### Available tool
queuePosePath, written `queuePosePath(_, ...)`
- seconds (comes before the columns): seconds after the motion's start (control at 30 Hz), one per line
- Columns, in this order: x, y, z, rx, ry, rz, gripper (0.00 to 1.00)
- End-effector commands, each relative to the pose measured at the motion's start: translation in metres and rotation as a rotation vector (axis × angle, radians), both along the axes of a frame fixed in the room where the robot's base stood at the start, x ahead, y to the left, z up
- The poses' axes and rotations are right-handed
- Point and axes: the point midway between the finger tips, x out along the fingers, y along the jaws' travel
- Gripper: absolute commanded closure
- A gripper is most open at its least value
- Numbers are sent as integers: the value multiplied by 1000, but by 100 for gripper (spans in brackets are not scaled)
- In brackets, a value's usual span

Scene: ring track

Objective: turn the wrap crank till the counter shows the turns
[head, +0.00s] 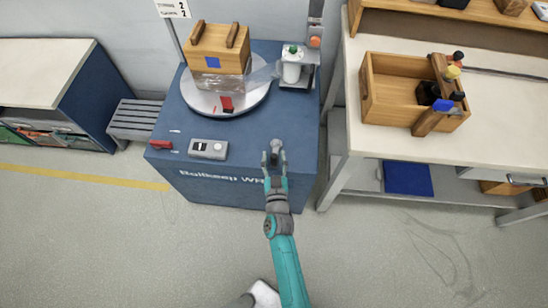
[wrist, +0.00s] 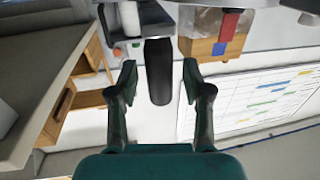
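The wrap crank's black upright handle (wrist: 159,72) stands between the two fingers of my gripper (wrist: 160,75) in the wrist view. The fingers are open, with a gap showing on each side of the handle. In the head view my gripper (head: 274,160) is at the front right of the blue wrapping station (head: 240,135) and mostly hides the crank. A turntable (head: 195,98) carries a wooden crate (head: 215,42) with clear film around its lower part. A sign (head: 172,8) behind shows a 2 on each of two lines; its small words are unreadable.
A grey control box (head: 208,149) and a red-handled tool (head: 160,144) lie at the station's front left. A white film roll (head: 291,70) stands at the back right. A workbench (head: 400,145) with a wooden tool tote (head: 395,95) is on the right. The floor in front is clear.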

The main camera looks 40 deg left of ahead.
Motion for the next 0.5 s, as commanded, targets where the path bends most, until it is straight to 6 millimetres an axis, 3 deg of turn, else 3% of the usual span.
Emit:
queuePosePath(0.03, 0, 0, 0, 0, 0, 0, 63)
queuePosePath(0.2, 0, 0, 0, 0, 0, 0, 100)
queuePosePath(0.5, 0, 0, 0, 1, 1, 0, 100)
